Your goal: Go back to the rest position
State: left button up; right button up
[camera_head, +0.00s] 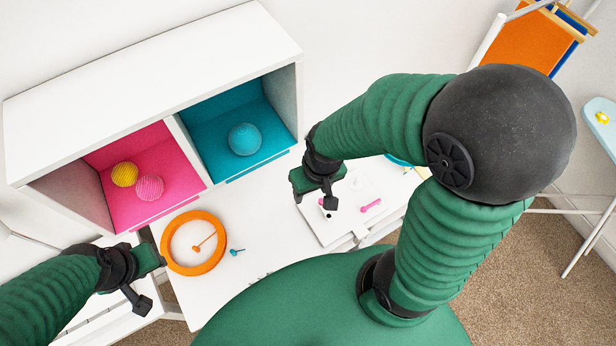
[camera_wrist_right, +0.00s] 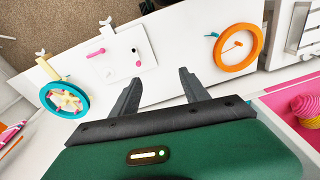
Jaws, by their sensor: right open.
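My right gripper (camera_head: 315,198) is open and empty, held above the right part of the white table, near a white board. Its two fingers stand apart in the right wrist view (camera_wrist_right: 160,80), with nothing between them. My left gripper (camera_head: 151,282) is at the lower left in the head view, left of the orange ring tray (camera_head: 169,258) and in front of the closet's pink compartment. Its fingers look apart, with nothing seen between them. My right forearm and elbow hide part of the table's right side.
The white closet (camera_head: 150,65) has a pink compartment (camera_head: 128,209) with a yellow ball (camera_head: 125,174) and a pink ball (camera_head: 149,187), and a teal compartment with a teal ball (camera_head: 245,139). A teal ring tray (camera_wrist_right: 44,99) lies beyond the white board (camera_wrist_right: 124,57). The table's middle is mostly clear.

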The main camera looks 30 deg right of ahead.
pick_arm(q)
jog(key=s+d+b+x, duration=0.1)
jog(key=s+b+x, duration=0.2)
jog(key=b+x, duration=1.1)
jog(key=shift+f+b, duration=0.4)
jog(key=shift+f, duration=0.15)
pick_arm(e)
notch_tip(320, 180, down, 13)
jog(key=w+d+n+t, duration=0.1)
jog(key=shift+w+d, duration=0.3)
jog(key=shift+w, duration=0.1)
pick_arm(q)
jog(key=shift+a, duration=0.15)
pick_arm(e)
jog(key=shift+w+a, duration=0.1)
jog(key=shift+a, duration=0.15)
